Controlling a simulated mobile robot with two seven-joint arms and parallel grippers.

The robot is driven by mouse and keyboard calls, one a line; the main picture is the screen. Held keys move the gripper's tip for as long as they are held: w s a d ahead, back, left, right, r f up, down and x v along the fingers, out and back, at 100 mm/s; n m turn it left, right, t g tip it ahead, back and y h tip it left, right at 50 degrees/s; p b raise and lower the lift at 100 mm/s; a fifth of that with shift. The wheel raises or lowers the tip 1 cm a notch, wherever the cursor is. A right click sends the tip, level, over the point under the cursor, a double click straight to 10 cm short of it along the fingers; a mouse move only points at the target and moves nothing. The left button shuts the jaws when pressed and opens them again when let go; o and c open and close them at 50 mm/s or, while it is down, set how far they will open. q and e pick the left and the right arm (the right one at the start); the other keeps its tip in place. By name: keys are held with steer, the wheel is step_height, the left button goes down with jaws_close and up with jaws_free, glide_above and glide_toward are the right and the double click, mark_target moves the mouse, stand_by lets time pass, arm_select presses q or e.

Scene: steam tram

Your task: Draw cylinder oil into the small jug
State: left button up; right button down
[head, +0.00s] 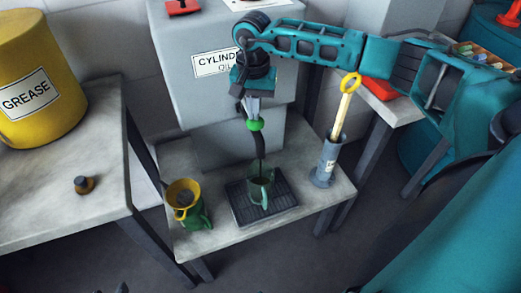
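The grey tank (185,62) labelled "CYLINDER OIL" has a black curved spout (257,146) with a green handle (255,125) at its top. My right gripper (253,116) points down at the tap; its grey fingers are close together on the green handle. A thin dark line runs from the spout into the small green jug (259,188). The jug stands upright under the spout on a black drip tray (281,207); its oil level cannot be made out. Small dark pieces at the bottom left edge may be part of my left gripper (121,288).
A green can with a yellow funnel (185,193) stands left of the tray. A grey cylinder (325,165) holding a yellow-handled tool (345,103) stands right. The left bench (60,215) bears a yellow grease drum (38,80) and a small brown knob (84,185).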

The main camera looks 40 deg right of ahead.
step_height(320, 180, up, 4)
steer(key=p, duration=0.2)
steer(key=shift+r+p, duration=0.1)
steer(key=shift+p, duration=0.2)
steer(key=shift+r, duration=0.25)
step_height(320, 180, up, 6)
steer(key=p, duration=0.4)
stand_by(0.5)
stand_by(0.4)
